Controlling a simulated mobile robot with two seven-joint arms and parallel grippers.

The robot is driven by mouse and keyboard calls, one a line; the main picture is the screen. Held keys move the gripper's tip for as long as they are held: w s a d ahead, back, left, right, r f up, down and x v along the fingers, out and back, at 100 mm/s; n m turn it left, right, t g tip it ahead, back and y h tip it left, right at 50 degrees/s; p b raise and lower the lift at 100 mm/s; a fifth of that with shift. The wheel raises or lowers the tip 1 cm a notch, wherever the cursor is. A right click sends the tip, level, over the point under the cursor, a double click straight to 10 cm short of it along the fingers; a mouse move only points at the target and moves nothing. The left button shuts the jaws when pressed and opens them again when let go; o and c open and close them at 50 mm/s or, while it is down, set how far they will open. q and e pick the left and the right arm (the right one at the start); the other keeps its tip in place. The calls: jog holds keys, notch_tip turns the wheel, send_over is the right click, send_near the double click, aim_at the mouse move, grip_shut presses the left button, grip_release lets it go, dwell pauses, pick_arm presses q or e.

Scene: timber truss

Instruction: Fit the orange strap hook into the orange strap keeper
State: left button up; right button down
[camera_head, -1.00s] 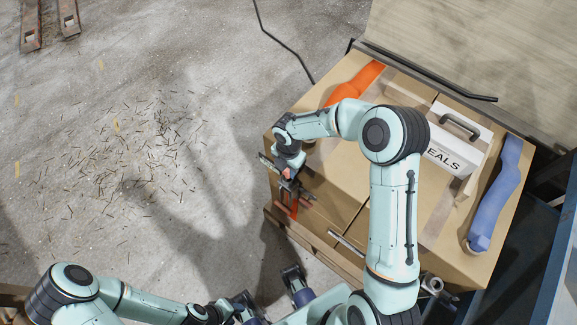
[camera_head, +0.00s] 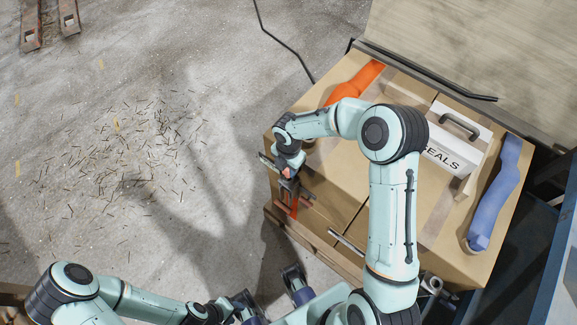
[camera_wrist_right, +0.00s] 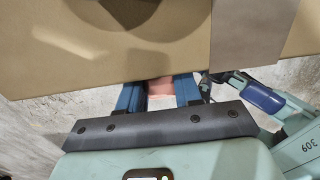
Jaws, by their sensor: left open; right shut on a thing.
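The orange strap (camera_head: 352,88) lies over the far part of the cardboard box top and passes out of sight under my right arm. My right gripper (camera_head: 291,201) is at the box's near left edge, shut on an orange piece, seemingly the strap's hook end, largely hidden by the fingers. In the right wrist view a pinkish-orange piece (camera_wrist_right: 160,86) shows between the two blue fingers, beside the tan box face. I cannot pick out the orange strap keeper for certain. My left gripper (camera_head: 268,288) is open and empty, low in the head view, apart from the box.
The cardboard box (camera_head: 330,185) carries a white case marked "EALS" (camera_head: 455,150) and a blue strap (camera_head: 495,195). A metal strip (camera_head: 347,243) sits at its near edge. A blue structure (camera_head: 555,260) stands at right. Open concrete floor with scattered slivers lies left.

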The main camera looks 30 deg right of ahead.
aim_at(288, 172)
jog(key=shift+f, duration=0.15)
dwell(0.4)
jog(key=shift+f+b, duration=0.9)
jog(key=shift+f, duration=0.6)
jog(key=c, duration=0.7)
grip_release()
jog(key=shift+r, duration=0.35)
notch_tip(288, 172, up, 13)
jog(key=shift+f+p, duration=0.1)
jog(key=shift+p, duration=0.95)
